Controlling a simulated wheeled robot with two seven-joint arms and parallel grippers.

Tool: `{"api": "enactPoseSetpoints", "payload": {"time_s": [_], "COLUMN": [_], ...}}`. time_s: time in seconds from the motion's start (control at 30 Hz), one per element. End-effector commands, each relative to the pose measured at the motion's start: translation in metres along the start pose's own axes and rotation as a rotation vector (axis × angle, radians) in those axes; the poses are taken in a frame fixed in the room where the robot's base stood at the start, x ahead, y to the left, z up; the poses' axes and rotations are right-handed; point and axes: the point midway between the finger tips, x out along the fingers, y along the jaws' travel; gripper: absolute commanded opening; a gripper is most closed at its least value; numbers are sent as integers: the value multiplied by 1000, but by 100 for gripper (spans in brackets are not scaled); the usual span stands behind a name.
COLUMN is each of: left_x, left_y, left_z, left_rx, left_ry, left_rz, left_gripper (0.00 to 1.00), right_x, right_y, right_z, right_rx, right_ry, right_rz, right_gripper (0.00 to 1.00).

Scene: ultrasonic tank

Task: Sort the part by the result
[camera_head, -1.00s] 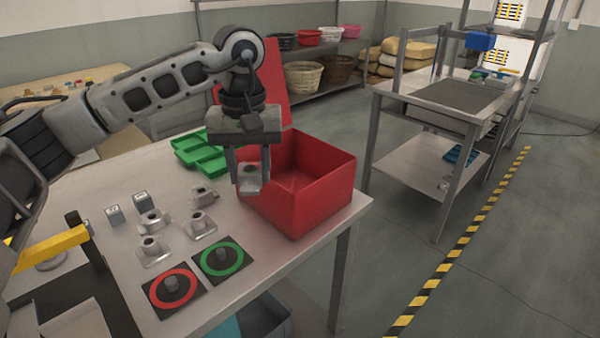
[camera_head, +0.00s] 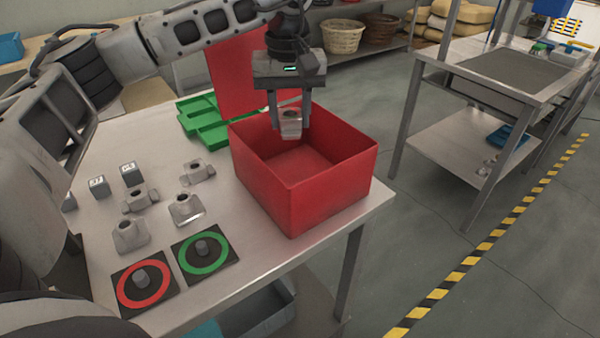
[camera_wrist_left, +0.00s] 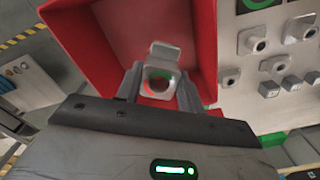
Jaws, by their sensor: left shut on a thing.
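My left gripper (camera_head: 290,118) is shut on a grey metal part (camera_head: 291,128) with a round hole. It holds the part over the open red box (camera_head: 330,203), near the level of its rim. In the left wrist view the part (camera_wrist_left: 160,72) sits between the two fingers, with the red box (camera_wrist_left: 85,45) beneath. Several similar grey parts (camera_head: 186,208) stand on the table. A red-ring button pad (camera_head: 143,285) and a green-ring button pad (camera_head: 203,254) lie at the table's front. A green tray (camera_head: 208,123) lies behind the box. My right gripper is not in view.
The red box is close to the table's right edge. A metal workbench (camera_head: 490,75) stands beyond, across the floor. A black-and-yellow stripe (camera_head: 470,262) runs along the floor.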

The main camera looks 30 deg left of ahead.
Motion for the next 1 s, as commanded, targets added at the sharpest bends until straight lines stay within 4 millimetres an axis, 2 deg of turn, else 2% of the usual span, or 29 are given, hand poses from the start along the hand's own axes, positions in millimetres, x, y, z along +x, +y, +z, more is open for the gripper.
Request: {"api": "enactPoseSetpoints", "payload": {"time_s": [0.03, 0.13, 0.47, 0.5, 0.57, 0.87, 1.0], "left_x": [11, 18, 20, 20, 20, 19, 7], "left_y": [0, 0, 0, 0, 0, 0, 1], "left_z": [0, 0, 0, 0, 0, 0, 0], "left_rx": [0, 0, 0, 0, 0, 0, 0], "left_ry": [0, 1, 1, 1, 1, 0, 2], "left_rz": [0, 1, 1, 1, 1, 0, 3], "left_gripper": [12, 12, 12, 49, 63, 63, 63], "right_x": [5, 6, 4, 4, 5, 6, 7], "right_y": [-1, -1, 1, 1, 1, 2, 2], "right_z": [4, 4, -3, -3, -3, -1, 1], "right_rx": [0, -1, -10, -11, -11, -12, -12], "right_ry": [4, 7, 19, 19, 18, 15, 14], "right_rz": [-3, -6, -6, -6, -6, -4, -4], "right_gripper": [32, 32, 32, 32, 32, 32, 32]}}
